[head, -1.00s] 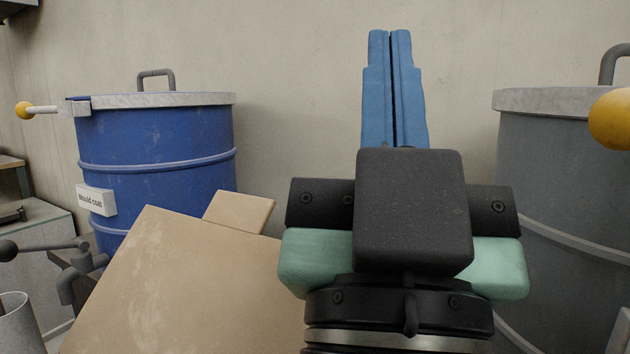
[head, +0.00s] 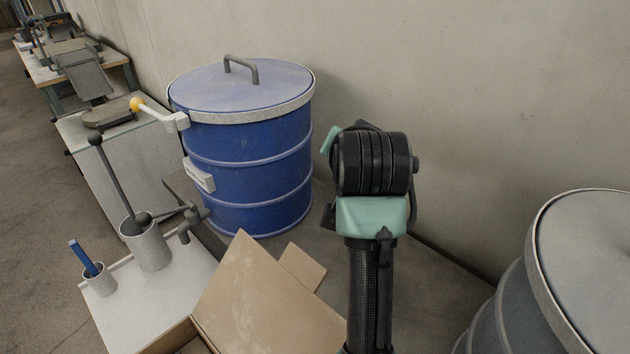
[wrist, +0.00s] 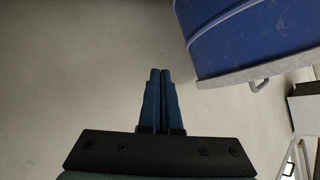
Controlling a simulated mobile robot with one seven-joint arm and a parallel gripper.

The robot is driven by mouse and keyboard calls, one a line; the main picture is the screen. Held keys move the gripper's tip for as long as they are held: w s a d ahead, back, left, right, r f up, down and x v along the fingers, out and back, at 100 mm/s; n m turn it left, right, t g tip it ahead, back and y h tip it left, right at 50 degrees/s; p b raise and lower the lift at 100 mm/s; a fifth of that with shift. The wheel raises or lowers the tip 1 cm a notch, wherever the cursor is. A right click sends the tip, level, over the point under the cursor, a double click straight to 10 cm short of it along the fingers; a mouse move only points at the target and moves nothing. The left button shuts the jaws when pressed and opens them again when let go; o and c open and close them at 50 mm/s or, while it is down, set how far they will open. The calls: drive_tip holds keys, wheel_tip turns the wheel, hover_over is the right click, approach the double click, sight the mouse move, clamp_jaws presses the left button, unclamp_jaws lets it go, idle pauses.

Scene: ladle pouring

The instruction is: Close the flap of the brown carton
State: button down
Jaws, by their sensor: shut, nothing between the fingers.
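The brown carton (head: 180,337) is at the bottom of the head view, cut off by the lower edge. Its large flap (head: 265,300) stands up and open, leaning back to the right. A smaller flap (head: 304,266) shows behind it. My gripper (wrist: 160,71) is shut and empty in the wrist view, its blue fingers together against bare wall. In the head view my arm rises just right of the carton's flap, and the fingers are hidden there. The carton does not show in the wrist view.
A grey drum (head: 560,285) stands at right. A white bench (head: 135,300) with cups and a handled fixture is left. The wall lies close behind my arm.

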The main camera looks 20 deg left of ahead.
drive_tip(key=s+d+r+m+g+h+p, duration=0.1)
drive_tip(key=s+m+g+h+p, duration=0.1)
drive_tip(key=s+g+p, duration=0.65)
drive_tip(key=s+d+r+m+g+h+p, duration=0.1)
drive_tip(key=s+g+h+p, duration=0.2)
drive_tip(key=p, duration=1)
wheel_tip(320, 180, down, 10)
drive_tip(key=s+g+b, duration=0.1)
drive_tip(key=b, duration=0.1)
drive_tip(key=shift+y, duration=0.4)
drive_tip(key=s+r+p, duration=0.2)
drive_tip(key=r+p, duration=0.1)
drive_tip(key=shift+s+a, duration=0.4)
